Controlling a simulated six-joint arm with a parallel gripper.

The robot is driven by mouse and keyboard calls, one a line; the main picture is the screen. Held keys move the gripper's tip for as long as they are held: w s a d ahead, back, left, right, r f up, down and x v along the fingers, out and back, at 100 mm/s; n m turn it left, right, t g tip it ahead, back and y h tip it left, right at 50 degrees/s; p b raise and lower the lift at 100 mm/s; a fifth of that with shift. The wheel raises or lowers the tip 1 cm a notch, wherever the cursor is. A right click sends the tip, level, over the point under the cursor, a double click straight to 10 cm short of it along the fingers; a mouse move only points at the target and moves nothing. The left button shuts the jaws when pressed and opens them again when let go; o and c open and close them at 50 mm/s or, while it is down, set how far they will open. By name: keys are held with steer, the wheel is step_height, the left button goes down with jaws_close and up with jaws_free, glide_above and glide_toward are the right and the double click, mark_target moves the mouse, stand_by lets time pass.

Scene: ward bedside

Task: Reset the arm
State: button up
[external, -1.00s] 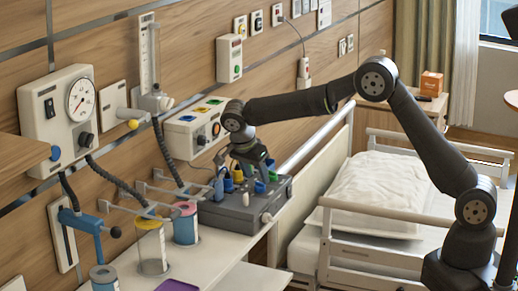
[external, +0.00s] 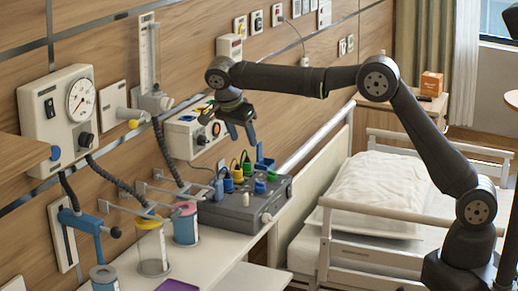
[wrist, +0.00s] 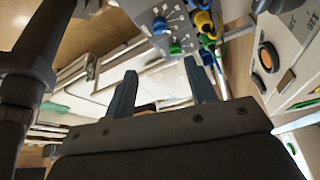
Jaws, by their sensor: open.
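My gripper (external: 240,132) is open and empty in the external view, in the air above the grey box. Its two fingers point down and stand apart. In the wrist view my gripper (wrist: 160,88) shows two blue-grey fingers with nothing between them. The grey box (external: 240,218) sits on the white bedside counter, with blue, yellow and green plugs (external: 238,174) standing in its top. The box (wrist: 148,18) and the plugs (wrist: 203,22) also show in the wrist view, beyond the fingertips.
The wall panel (external: 184,140) with coloured labels is close behind my gripper. The bed (external: 375,190) lies to the right. The air above the box is free.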

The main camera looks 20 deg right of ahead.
mark_target(259, 183)
stand_by(0.3)
steer(key=x, duration=1.7)
steer(key=shift+s+f, duration=0.1)
steer(key=shift+f, duration=0.15)
